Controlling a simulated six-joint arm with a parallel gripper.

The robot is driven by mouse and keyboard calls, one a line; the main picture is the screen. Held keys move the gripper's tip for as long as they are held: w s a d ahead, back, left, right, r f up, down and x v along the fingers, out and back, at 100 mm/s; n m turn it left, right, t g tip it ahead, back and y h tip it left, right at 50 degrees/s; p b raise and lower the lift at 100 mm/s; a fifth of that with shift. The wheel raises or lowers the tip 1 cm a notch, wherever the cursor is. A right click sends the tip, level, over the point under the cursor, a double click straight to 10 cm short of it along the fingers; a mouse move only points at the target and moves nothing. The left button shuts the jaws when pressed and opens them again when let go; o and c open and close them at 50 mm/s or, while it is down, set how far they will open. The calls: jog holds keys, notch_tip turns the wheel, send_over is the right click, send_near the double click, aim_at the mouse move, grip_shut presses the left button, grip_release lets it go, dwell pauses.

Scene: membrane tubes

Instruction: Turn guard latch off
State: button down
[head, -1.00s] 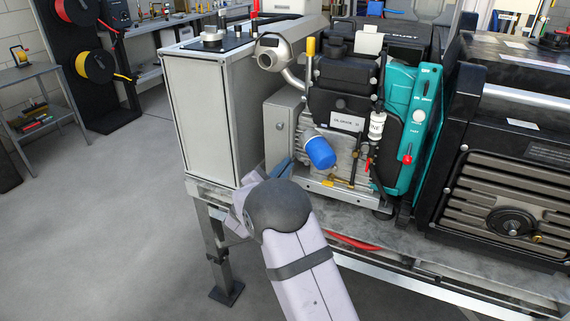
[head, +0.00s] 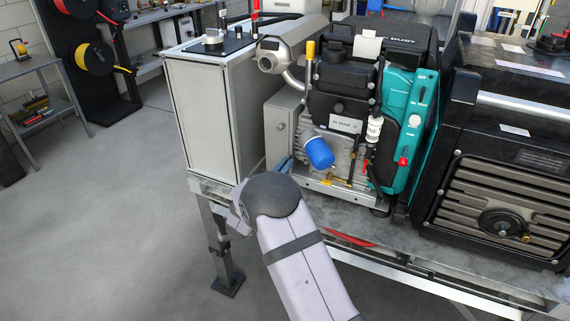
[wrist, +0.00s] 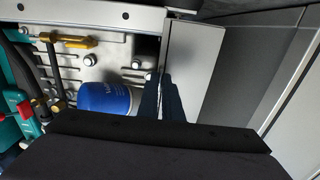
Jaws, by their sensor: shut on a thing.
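My gripper (wrist: 163,98) points in at the engine's front in the wrist view, between the blue filter (wrist: 105,100) and a light grey guard box (wrist: 192,58). Its dark fingers are close together, with a thin pale edge between them that I take for the guard latch. The latch is almost wholly hidden by the fingers, so its position cannot be read. In the head view the bluish fingertips (head: 284,167) show just below the grey guard box (head: 281,128), left of the blue filter (head: 319,152). My wrist hides the rest of the gripper.
A tall grey cabinet (head: 206,115) stands close on the left. A teal panel with a red lever (head: 403,162) is right of the engine. A large black machine (head: 500,190) fills the right. The bench's front edge runs beneath my arm; open floor lies left.

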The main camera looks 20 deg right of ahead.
dwell(0.4)
jog(key=c, duration=1.9)
grip_release()
jog(key=shift+c, duration=0.2)
jog(key=shift+a, duration=0.1)
jog(key=b+v, duration=0.1)
jog(key=v, duration=0.6)
jog(key=shift+s, duration=0.15)
